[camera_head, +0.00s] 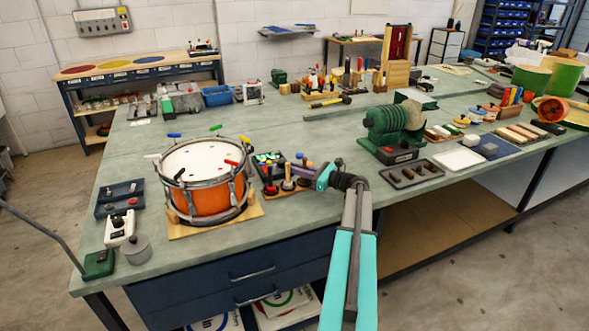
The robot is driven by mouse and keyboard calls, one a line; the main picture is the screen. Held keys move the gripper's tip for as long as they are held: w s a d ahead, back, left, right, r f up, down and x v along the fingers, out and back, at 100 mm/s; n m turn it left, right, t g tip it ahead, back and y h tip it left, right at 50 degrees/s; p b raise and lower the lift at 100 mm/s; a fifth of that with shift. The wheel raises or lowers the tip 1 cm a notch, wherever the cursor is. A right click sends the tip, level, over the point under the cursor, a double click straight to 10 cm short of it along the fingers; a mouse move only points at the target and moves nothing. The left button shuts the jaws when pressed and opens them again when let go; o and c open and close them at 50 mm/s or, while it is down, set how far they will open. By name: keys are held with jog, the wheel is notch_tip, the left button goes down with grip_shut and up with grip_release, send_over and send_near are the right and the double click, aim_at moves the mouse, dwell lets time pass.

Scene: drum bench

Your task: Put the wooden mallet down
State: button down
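My arm reaches up from the bottom of the picture over the bench's front edge. My gripper (312,174) is at its far end, above the bench top and just right of a small rack of upright handled tools (288,184). The gripper is small and seen from behind, so I cannot tell whether its fingers are open or shut. A short purplish piece (298,168) shows at its tip; I cannot tell whether it is a finger or something held. I cannot make out the wooden mallet for certain. The green bench top (300,222) lies under the gripper.
An orange snare drum (205,190) stands on a wooden board to the left. A yellow-handled hammer (328,102) lies farther back. Bench top is bare in front of the gripper.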

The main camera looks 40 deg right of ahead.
jog(key=shift+f, duration=0.2)
jog(key=c, duration=1.8)
grip_release()
jog(key=shift+r, duration=0.2)
jog(key=b+v, duration=0.2)
jog(key=v, duration=1)
jog(key=shift+f, duration=0.1)
